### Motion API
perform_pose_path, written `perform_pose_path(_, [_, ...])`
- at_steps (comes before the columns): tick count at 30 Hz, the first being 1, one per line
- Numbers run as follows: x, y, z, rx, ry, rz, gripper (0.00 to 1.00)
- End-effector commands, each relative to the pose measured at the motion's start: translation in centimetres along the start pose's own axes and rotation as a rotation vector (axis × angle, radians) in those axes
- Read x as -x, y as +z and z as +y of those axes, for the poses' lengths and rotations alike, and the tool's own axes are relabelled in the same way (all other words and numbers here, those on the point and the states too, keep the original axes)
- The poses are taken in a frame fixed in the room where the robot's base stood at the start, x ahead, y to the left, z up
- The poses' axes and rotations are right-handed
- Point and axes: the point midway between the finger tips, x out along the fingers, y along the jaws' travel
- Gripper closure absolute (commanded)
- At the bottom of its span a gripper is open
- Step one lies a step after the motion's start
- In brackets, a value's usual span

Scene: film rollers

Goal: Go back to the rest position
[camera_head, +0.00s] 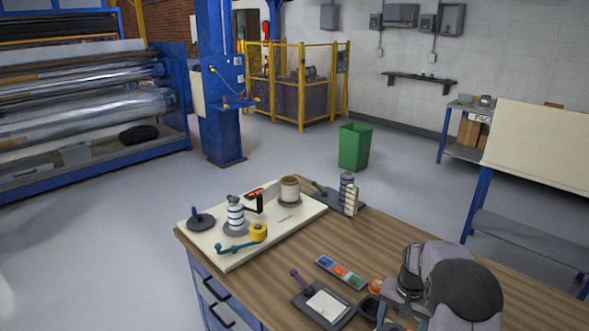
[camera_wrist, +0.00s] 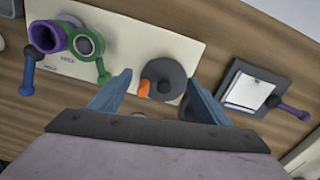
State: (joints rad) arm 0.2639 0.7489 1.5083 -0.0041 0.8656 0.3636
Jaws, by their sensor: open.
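My gripper (camera_wrist: 158,80) is open in the wrist view, with its two blue-grey fingers spread apart and no object held between them. A dark grey disc (camera_wrist: 172,72) shows between the fingertips, with a small orange piece (camera_wrist: 144,88) beside the left finger. I cannot tell the height of the fingers above the table. In the head view my arm is at the lower right over the wooden table (camera_head: 385,240), and the fingertips are not clearly visible there.
In the wrist view a cream board (camera_wrist: 125,42) lies under purple (camera_wrist: 48,37) and green (camera_wrist: 84,43) rings. The purple-handled tray (camera_wrist: 246,90) lies to the right. In the head view a cream board (camera_head: 290,228) holds several parts, and a colour strip (camera_head: 341,272) lies near my arm.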

Motion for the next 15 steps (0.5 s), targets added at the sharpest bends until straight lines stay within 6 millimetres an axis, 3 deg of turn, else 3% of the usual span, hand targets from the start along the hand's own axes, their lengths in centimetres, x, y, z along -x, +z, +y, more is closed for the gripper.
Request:
perform_pose_path(1, [1.7,1.8,-0.5,0.045,-0.002,0.003,0.30])
perform_pose_path(6, [5.1,8.3,-0.8,0.200,-0.003,0.000,0.30])
perform_pose_path(15, [7.8,20.3,1.4,0.460,-0.003,-0.009,0.30])
